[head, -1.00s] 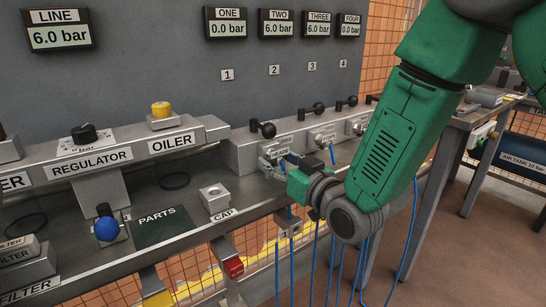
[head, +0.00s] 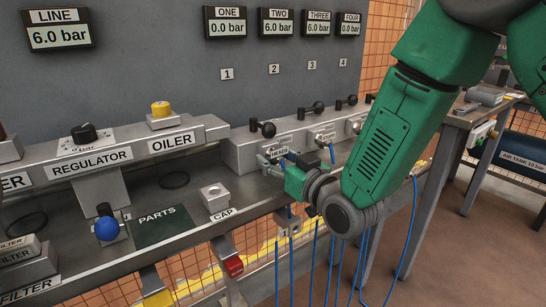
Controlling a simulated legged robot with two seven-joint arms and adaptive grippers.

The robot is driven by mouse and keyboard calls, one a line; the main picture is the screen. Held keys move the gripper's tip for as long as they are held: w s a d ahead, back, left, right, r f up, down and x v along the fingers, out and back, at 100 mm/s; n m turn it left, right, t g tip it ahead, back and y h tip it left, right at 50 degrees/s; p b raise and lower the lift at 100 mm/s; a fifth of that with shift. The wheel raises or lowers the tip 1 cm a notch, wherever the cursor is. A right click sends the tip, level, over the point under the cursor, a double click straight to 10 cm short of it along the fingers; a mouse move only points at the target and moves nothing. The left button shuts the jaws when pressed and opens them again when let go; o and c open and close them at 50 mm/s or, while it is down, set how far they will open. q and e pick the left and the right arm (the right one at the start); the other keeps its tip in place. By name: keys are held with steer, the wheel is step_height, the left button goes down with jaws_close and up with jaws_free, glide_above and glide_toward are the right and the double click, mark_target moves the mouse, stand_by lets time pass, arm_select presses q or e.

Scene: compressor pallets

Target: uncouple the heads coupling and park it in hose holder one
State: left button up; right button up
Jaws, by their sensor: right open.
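My right gripper (head: 268,163) is open at the front of the manifold, by the outlet under the HEADS label (head: 281,151). Its fingers reach toward the heads coupling, which the gripper and wrist mostly hide. I cannot tell whether the fingers touch it. A blue hose (head: 282,164) shows at that outlet. Hose holder one (head: 289,224) is a small grey block under the bench's front edge, below my right wrist, with blue hose beside it. My left gripper is not in view.
Gauge ONE (head: 225,24) reads 0.0 bar and the LINE gauge (head: 58,31) reads 6.0 bar. Black-knobbed valves (head: 263,128) line the manifold top. The cap block (head: 215,198) and parts mat (head: 160,226) lie left. Several blue hoses (head: 330,260) hang below my right arm.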

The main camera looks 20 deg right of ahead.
mark_target(281, 162)
steer(key=shift+d, duration=0.25)
steer(key=shift+a, duration=0.1)
steer(key=shift+a, duration=0.25)
steer(key=shift+d, duration=0.1)
jaws_close()
steer(key=shift+s, duration=0.1)
steer(key=shift+d+f, duration=0.1)
steer(key=shift+v, duration=2.95)
